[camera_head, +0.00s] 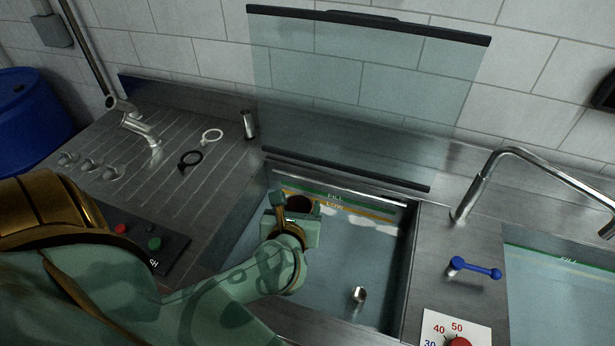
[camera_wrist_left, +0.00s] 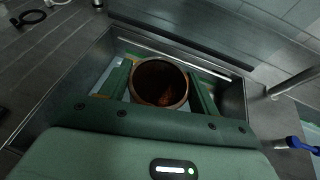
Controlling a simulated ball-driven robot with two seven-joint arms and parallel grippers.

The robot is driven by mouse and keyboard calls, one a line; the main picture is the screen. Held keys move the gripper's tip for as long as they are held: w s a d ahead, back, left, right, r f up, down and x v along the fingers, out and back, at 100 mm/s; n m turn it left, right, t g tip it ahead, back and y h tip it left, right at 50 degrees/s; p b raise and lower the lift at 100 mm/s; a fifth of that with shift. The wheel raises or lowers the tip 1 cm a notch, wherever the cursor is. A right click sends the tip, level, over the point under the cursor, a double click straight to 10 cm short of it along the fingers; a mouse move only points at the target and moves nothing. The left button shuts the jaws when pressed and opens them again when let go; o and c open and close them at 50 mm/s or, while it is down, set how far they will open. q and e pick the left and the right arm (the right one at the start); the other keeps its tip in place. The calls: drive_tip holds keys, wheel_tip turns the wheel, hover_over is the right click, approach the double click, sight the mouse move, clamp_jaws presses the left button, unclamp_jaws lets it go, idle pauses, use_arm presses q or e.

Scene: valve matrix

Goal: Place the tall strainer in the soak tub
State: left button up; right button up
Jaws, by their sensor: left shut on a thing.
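My left gripper (camera_head: 298,209) is over the middle tub (camera_head: 411,235), near its back left part. It is shut on a brown, open-topped round vessel, which I take for the tall strainer (camera_head: 300,202). In the left wrist view the strainer (camera_wrist_left: 159,83) sits between the two green fingers, its mouth facing the camera and its inside dark rust-brown. Its lower part is hidden, so I cannot tell whether it touches water. The middle tub holds water and has FILL and LOW bands; no soak label is readable. My right gripper is not in view.
A clear raised screen (camera_head: 360,85) stands behind the middle tub. A small metal cylinder (camera_head: 358,294) is in that tub. A blue-handled valve (camera_head: 474,267) and tap (camera_head: 480,182) stand to its right, before another water-filled tub (camera_head: 555,300). Rings (camera_head: 190,158) lie on the left drainboard.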

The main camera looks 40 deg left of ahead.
use_arm(q)
drive_tip(key=s+a+f+n+g+y+b, duration=0.1)
drive_tip(key=s+a+f+n+y+b, duration=0.2)
drive_tip(key=f, duration=0.6)
drive_tip(key=w+a+f+b, duration=0.3)
drive_tip(key=w+f+b, duration=0.3)
drive_tip(key=w+f, duration=0.7)
drive_tip(key=shift+w+f+m+h, duration=0.2)
drive_tip(key=shift+w+m+h, duration=0.2)
drive_tip(key=shift+w, duration=0.15)
drive_tip(key=shift+f+b, duration=0.25)
drive_tip(key=shift+b, duration=0.1)
drive_tip(key=o, duration=1.4)
drive_tip(key=shift+r, duration=0.1)
